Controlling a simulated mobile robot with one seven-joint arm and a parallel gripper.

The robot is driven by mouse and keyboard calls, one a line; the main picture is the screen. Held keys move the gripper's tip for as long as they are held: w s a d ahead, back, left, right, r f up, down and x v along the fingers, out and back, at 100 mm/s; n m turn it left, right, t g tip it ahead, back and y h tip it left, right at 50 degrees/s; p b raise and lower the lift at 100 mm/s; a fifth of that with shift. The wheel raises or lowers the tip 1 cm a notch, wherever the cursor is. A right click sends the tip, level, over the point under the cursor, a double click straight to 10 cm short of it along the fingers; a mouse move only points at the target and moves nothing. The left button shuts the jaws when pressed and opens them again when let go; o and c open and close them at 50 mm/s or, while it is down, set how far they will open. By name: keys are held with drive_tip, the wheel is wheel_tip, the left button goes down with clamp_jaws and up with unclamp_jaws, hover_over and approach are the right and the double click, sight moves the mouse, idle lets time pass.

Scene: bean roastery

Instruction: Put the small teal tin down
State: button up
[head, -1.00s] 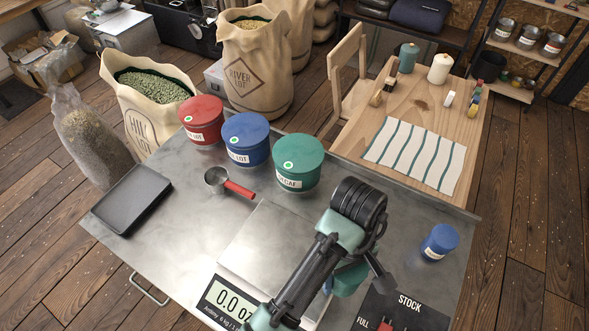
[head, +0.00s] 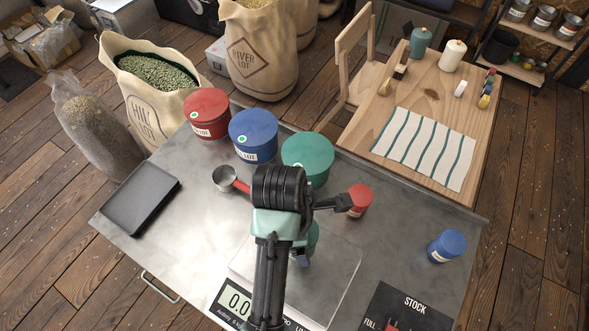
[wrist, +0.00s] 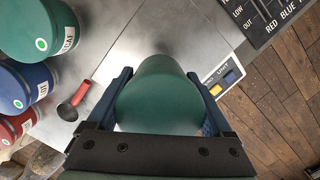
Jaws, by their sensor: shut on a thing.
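The small teal tin (head: 313,236) is between the fingers of my gripper (head: 303,256); my wrist hides much of it in the head view. In the wrist view the tin (wrist: 160,100) fills the space between the two dark blue fingers of my gripper (wrist: 160,76), which are shut on its sides. The tin is over the pale plate of the scale (head: 342,275) in the head view. I cannot tell whether its base touches the plate.
A small red tin (head: 360,201) stands just beyond the scale, and a small blue tin (head: 446,246) to the right. Large red (head: 207,113), blue (head: 253,135) and green (head: 308,158) tins line the far edge. A scoop (head: 228,179), black tray (head: 141,198) and stock board (head: 405,312) also lie here.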

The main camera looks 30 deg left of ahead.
drive_tip(key=f, duration=0.4)
drive_tip(key=shift+s+f+p, duration=0.2)
drive_tip(key=shift+f+p, duration=0.2)
drive_tip(key=shift+w+f+p, duration=0.1)
drive_tip(key=shift+f+p, duration=0.2)
drive_tip(key=shift+f, duration=2.15)
drive_tip(key=shift+a+f, duration=0.1)
drive_tip(key=o, duration=1.3)
drive_tip(key=shift+c, duration=0.2)
drive_tip(key=r, duration=0.4)
drive_tip(key=a+r, duration=0.1)
drive_tip(key=r, duration=0.3)
drive_tip(key=s+r, duration=0.1)
drive_tip(key=r, duration=0.3)
drive_tip(key=shift+a, duration=0.2)
drive_tip(key=shift+r, duration=0.1)
